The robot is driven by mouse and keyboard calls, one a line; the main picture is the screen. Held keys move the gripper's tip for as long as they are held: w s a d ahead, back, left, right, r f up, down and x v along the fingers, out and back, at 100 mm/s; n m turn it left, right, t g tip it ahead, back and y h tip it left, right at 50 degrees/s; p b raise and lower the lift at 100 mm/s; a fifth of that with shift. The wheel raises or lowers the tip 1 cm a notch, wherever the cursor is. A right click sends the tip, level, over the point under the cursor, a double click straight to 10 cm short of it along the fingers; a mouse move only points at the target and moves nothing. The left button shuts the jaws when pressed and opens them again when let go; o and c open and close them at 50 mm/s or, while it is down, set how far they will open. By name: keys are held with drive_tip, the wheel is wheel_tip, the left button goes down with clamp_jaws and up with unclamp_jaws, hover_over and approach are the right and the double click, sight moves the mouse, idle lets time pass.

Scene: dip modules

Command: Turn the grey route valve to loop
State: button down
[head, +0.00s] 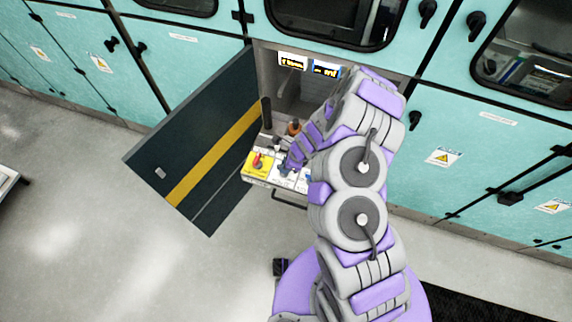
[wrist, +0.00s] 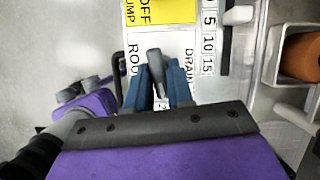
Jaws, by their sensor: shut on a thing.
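The grey route valve's handle (wrist: 154,60) stands between the blue fingers of my gripper (wrist: 164,82) in the wrist view. The fingers are shut on it. The handle points up the picture, tilted slightly left. Beside it the white panel (wrist: 184,48) carries a partly covered "ROU" label on the left and a "DRAIN" label on the right. The fingers and gripper body hide the valve's base and any other labels. In the head view my gripper (head: 291,160) is over the panel drawer (head: 262,181), and the valve is hidden there.
A yellow panel (head: 260,163) with a red handle is left of my gripper. An open dark door (head: 205,140) stands left of the cabinet bay. An orange-brown object (wrist: 302,55) sits in a white holder (wrist: 272,55) at the right. The floor in front is clear.

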drive_tip(key=shift+a+m, duration=0.1)
drive_tip(key=shift+m, duration=0.6)
drive_tip(key=shift+r+t, duration=0.1)
drive_tip(key=shift+t, duration=0.2)
drive_tip(key=c, duration=1.1)
unclamp_jaws()
drive_tip(key=shift+a, duration=0.1)
drive_tip(key=p+v, duration=0.3)
drive_tip(key=v, duration=1.4)
drive_tip(key=shift+r+p, duration=0.1)
drive_tip(key=shift+p, duration=0.25)
